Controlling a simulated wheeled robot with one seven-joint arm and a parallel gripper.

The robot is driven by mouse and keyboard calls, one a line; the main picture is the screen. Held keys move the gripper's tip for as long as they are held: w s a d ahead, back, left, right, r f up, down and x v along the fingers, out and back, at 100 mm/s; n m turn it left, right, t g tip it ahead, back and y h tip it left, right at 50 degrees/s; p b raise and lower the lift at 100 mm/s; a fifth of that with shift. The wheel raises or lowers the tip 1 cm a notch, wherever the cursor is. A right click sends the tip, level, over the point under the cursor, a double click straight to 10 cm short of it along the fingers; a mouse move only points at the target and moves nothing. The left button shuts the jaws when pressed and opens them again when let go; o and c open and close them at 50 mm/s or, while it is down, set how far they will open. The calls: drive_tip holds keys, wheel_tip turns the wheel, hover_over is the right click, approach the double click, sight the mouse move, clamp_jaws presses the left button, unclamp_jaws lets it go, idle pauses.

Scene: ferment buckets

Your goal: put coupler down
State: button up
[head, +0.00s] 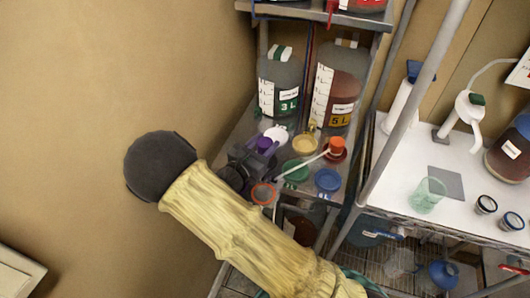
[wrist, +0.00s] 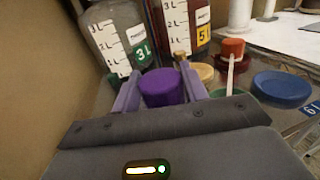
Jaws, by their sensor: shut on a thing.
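A purple coupler (wrist: 162,88) is between the two fingers of my gripper (wrist: 158,84) in the wrist view. The fingers are shut on it. In the head view the purple coupler (head: 264,143) shows at the tip of my dark gripper (head: 258,151), over the left part of the grey shelf, beside a white disc (head: 278,134). I cannot tell whether the coupler touches the surface below; its underside is hidden.
Yellow (head: 305,146), green (head: 294,171) and blue (head: 328,180) discs lie on the shelf. An orange cap with a white stick (head: 336,145) stands on a red disc. Behind are a 3 L bucket (head: 279,82) and a 5 L bucket (head: 338,85). A pole (head: 415,100) rises right.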

sight(263, 151)
wheel_tip(263, 151, down, 3)
drive_tip(key=shift+s+a, duration=0.1)
drive_tip(key=shift+f, duration=0.5)
drive_tip(key=shift+f, duration=0.2)
drive_tip(key=o, duration=1.2)
drive_tip(key=shift+c, duration=0.2)
